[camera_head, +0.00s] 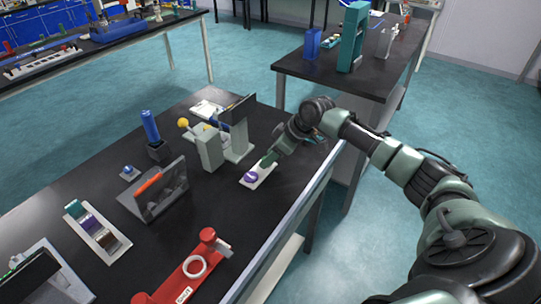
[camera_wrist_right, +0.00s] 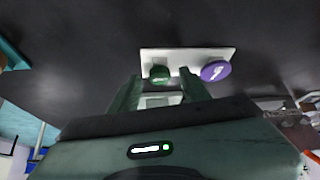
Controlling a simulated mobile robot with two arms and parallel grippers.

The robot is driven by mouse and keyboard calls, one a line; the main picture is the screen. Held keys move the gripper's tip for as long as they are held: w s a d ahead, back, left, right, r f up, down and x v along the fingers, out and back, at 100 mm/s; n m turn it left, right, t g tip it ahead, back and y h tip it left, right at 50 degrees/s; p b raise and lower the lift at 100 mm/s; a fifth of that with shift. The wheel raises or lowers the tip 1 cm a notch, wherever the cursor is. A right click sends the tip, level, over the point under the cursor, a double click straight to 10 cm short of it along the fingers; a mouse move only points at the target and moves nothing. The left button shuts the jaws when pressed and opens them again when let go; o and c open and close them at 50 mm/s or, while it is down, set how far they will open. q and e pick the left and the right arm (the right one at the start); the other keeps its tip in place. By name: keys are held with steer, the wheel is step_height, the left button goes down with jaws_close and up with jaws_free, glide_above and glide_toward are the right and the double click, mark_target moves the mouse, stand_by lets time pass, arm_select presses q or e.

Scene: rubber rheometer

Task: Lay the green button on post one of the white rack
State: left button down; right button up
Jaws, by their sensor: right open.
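The white rack (camera_head: 262,178) is a small white plate on the black table, near its right edge in the head view; it also shows in the wrist view (camera_wrist_right: 189,54). A purple button (camera_wrist_right: 215,70) with a white mark sits at its right end in the wrist view. It also shows in the head view (camera_head: 251,176). The green button (camera_wrist_right: 159,73) is at the rack's left end in the wrist view; the post beneath it is hidden. My right gripper (camera_head: 268,160) is low over the rack. Its fingers are apart, with the green button just beyond and between the tips. My left gripper is out of view.
A grey instrument (camera_head: 210,148) stands left of my right gripper, with a blue cylinder (camera_head: 150,126) farther left. A metal stand with an orange bar (camera_head: 150,184) and a red fixture with a white ring (camera_head: 195,266) are nearer. Bare tabletop lies between rack and red fixture.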

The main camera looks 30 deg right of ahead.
steer(key=b+v, duration=0.1)
steer(key=v, duration=1.1)
steer(key=shift+r, duration=0.2)
steer(key=shift+f, duration=0.1)
